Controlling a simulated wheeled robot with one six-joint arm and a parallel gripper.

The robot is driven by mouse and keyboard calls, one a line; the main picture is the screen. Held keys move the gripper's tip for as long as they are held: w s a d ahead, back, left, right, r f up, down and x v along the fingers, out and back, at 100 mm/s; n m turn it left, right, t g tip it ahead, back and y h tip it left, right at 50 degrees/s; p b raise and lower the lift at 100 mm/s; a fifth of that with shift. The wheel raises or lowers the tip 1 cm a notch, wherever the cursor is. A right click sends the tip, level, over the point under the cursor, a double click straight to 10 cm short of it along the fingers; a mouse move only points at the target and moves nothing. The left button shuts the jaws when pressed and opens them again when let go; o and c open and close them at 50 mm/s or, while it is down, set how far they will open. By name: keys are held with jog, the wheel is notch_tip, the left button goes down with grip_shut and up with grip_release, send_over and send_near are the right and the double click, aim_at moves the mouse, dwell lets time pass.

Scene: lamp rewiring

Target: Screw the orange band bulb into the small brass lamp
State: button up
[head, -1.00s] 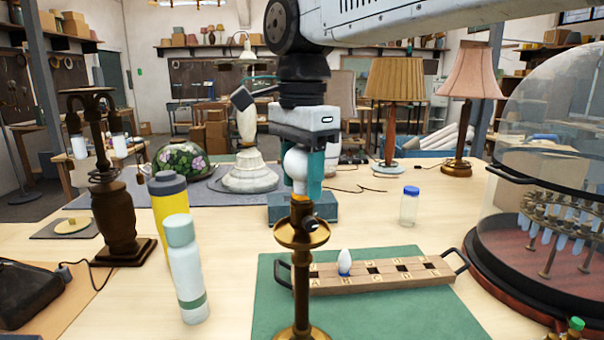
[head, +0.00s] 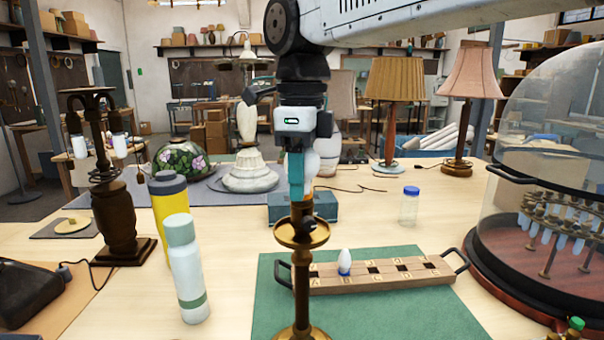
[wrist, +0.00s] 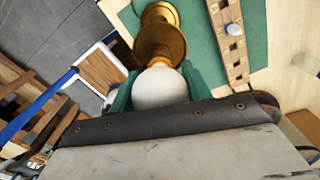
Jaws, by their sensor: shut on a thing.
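The small brass lamp (head: 301,237) stands upright on the green mat in the head view; it also shows in the wrist view (wrist: 160,35). My gripper (head: 301,175) is directly above its socket, pointing down. In the wrist view its teal fingers are shut on the round white bulb (wrist: 160,88). An orange band (wrist: 160,65) shows at the bulb's base, right at the top of the lamp. In the head view a finger covers most of the bulb, and the socket joint is hidden, so I cannot tell how deep the bulb sits.
A wooden bulb rack (head: 380,277) with one blue-banded bulb (head: 344,262) lies on the green mat (head: 270,318) to the right. A glass dome (head: 550,130) stands far right. Two bottles (head: 187,270) (head: 168,205) and a dark lamp (head: 118,215) stand left.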

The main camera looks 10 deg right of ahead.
jog(key=m, duration=0.6)
jog(key=o, duration=1.1)
jog(key=shift+c, duration=0.2)
jog(key=n, duration=1.1)
jog(key=shift+n, duration=0.4)
jog(key=n, duration=0.5)
jog(key=shift+n, duration=0.3)
jog(key=n, duration=0.6)
jog(key=shift+n, duration=0.4)
